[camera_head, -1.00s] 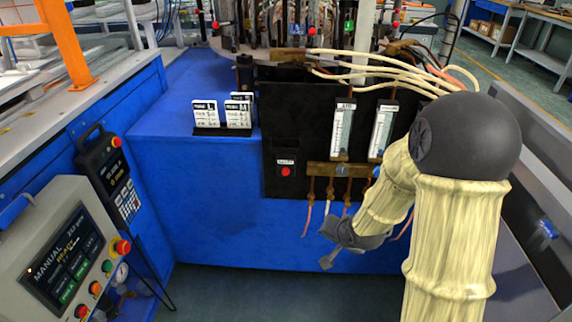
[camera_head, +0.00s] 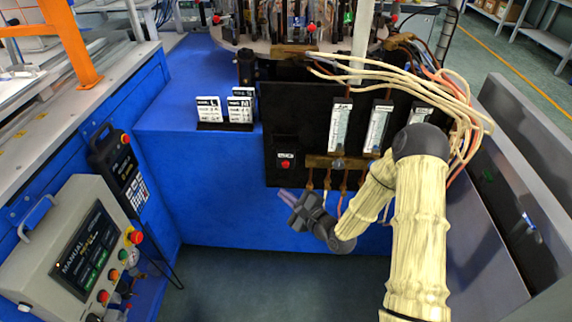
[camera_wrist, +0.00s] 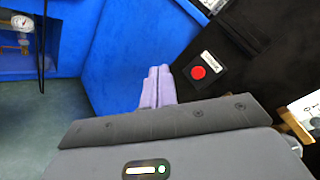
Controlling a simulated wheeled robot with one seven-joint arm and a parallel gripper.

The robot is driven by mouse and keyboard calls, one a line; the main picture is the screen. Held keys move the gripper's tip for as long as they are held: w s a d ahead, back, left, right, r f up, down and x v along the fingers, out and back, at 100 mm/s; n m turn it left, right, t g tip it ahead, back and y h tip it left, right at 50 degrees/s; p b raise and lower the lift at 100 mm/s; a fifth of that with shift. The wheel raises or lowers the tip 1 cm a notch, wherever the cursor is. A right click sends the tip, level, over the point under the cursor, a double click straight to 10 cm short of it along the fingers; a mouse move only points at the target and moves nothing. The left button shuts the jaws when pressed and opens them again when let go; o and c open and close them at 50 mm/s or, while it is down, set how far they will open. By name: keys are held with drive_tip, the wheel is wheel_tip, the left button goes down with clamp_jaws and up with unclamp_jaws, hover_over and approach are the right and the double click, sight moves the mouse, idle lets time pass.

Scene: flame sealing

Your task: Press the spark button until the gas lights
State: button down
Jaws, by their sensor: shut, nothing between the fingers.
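The spark button (camera_head: 285,164) is a small red button under a white label on the lower left of the black panel (camera_head: 273,105). In the wrist view the red button (camera_wrist: 198,72) sits just right of my fingertips, clear of them. My gripper (camera_head: 283,193) is just below the button in the head view, apart from it. Its lilac fingers (camera_wrist: 158,72) are shut together with nothing between them. The burner and any flame cannot be made out clearly at the top of the head view.
Flowmeters (camera_head: 340,125) stand on the panel right of the button, with a brass manifold and hoses below. Pale hoses (camera_head: 420,82) arch near my arm. A control box (camera_head: 75,250) stands at the lower left. Cards (camera_head: 240,106) stand on the blue bench (camera_head: 190,150).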

sight(286, 164)
drive_tip(key=shift+w, duration=0.15)
drive_tip(key=w+b, duration=0.1)
drive_tip(key=w, duration=0.7)
drive_tip(key=shift+w+d, duration=0.15)
drive_tip(key=shift+w, duration=0.15)
idle(1.8)
drive_tip(key=shift+w, duration=0.4)
drive_tip(key=shift+w, duration=0.5)
idle(1.0)
drive_tip(key=shift+s+p, duration=0.1)
drive_tip(key=shift+p, duration=0.25)
drive_tip(key=shift+s+p, duration=0.3)
drive_tip(key=shift+s, duration=0.55)
drive_tip(key=shift+s, duration=0.1)
